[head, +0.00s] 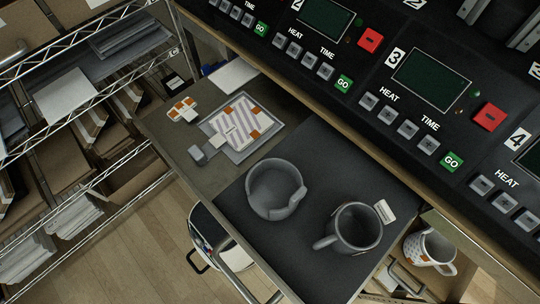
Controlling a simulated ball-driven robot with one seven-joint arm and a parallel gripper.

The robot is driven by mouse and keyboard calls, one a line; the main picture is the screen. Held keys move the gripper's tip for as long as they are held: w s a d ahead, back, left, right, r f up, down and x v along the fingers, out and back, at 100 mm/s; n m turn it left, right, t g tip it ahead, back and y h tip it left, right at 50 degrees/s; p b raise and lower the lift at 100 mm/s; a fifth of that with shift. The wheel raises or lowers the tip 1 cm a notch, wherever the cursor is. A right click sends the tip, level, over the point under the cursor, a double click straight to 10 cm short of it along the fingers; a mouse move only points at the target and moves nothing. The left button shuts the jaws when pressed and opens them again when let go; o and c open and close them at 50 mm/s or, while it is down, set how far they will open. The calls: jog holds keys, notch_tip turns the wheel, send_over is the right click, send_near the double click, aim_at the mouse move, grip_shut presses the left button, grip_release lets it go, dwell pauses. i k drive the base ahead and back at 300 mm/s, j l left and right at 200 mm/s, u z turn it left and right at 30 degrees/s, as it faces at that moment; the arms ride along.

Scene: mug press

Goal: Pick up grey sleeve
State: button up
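The grey sleeve (263,206) is an open, round band with a raised tab on its right side. It stands on the dark mat (315,155), left of a dark grey mug (359,231). The sleeve and the mug are apart. The mug's handle points to the lower left, and a small white tag (385,211) lies by its rim. My gripper is not in view.
A tray (243,155) with a striped sheet (238,118), orange-and-white pieces (182,110) and a small grey block (197,155) are left of the mat. The control panel (400,130) borders the back. A patterned white mug (430,248) stands lower right. Wire shelves (80,150) fill the left.

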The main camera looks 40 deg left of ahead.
aim_at(274, 187)
jog(key=k+j+u, duration=0.25)
jog(key=k+j, duration=0.15)
jog(key=j, duration=0.2)
jog(key=k+j+u, duration=0.1)
jog(key=j, duration=0.25)
jog(key=l+u, duration=0.25)
jog(key=u, duration=0.15)
jog(key=k+l+u, duration=0.15)
jog(key=u, duration=0.2)
jog(key=k+l+u, duration=0.15)
jog(key=u, duration=0.25)
jog(key=l, duration=0.1)
